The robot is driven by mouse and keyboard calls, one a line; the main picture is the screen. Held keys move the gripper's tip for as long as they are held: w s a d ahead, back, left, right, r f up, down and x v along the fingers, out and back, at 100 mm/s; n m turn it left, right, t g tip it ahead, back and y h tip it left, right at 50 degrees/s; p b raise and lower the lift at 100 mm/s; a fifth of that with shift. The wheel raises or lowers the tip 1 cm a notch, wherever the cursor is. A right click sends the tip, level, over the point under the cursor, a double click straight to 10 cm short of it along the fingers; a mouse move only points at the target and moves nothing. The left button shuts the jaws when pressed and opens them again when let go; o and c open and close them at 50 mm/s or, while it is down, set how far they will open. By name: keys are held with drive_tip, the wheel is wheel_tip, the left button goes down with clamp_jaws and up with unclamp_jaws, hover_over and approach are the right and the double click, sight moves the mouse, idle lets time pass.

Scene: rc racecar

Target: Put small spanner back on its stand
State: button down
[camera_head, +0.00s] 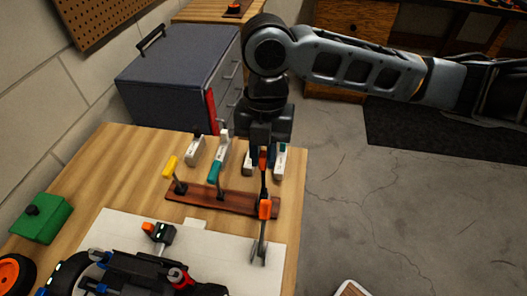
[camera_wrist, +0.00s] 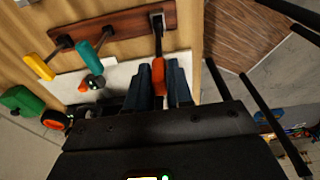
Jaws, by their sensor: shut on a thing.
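My gripper (camera_head: 263,160) points down over the right side of the bench. Its fingers (camera_wrist: 161,85) are shut around an orange-and-dark tool, which I take for the small spanner. It hangs nearly upright, with orange parts (camera_head: 265,208) and a grey forked lower end (camera_head: 259,250). Its orange part (camera_wrist: 158,75) shows between the fingers in the wrist view. The dark red-brown wooden stand (camera_head: 235,202) lies on the bench; the tool overlaps its right end. I cannot tell whether they touch. The stand (camera_wrist: 130,25) crosses the top of the wrist view.
Yellow-handled (camera_head: 170,166) and teal-handled (camera_head: 215,173) tools stand in the wooden strip. Several pale clamp-like items (camera_head: 195,150) are behind it. A black car (camera_head: 125,275) sits on the white mat (camera_head: 215,240) in front. A green box (camera_head: 42,218) is at left. Open floor lies right.

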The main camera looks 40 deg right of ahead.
drive_tip(key=shift+f+b, duration=1.45)
drive_tip(key=shift+f, duration=0.3)
drive_tip(key=c, duration=0.9)
unclamp_jaws()
drive_tip(key=shift+r, duration=0.1)
drive_tip(key=r, duration=0.7)
drive_tip(key=shift+w+d+r, duration=0.25)
drive_tip(key=shift+d+r, duration=0.05)
drive_tip(key=shift+d, duration=0.1)
drive_tip(key=shift+a, duration=0.1)
